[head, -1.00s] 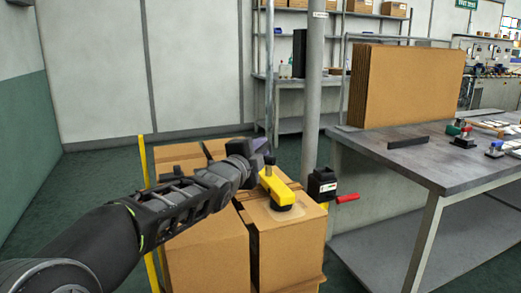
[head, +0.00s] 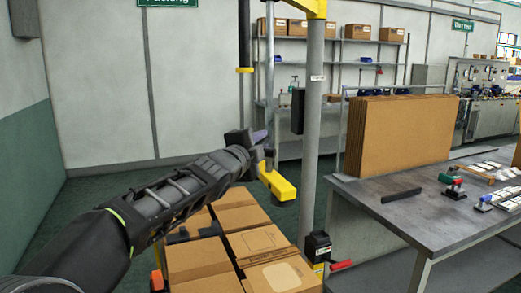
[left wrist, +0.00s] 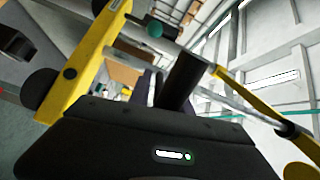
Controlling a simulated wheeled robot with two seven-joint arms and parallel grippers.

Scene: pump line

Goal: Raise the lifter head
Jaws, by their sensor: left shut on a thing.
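The lifter head (head: 279,186) is a yellow bar with a dark pad at its lower end. It hangs in the air above the cartons, apart from them. My left gripper (head: 262,152) is shut on the lifter head at its upper end, where the gripped part is mostly hidden. In the left wrist view the yellow bar (left wrist: 88,62) runs along the left with dark round parts, and a dark grip (left wrist: 183,80) stands near my left gripper (left wrist: 158,90). My right gripper is not in view.
Cartons (head: 205,262) stand stacked below the lifter head. A grey post (head: 313,130) with a yellow top (head: 312,8) rises behind it. A black box with a red handle (head: 341,265) is beside the stack. A workbench (head: 400,215) with cardboard sheets (head: 400,135) stands right.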

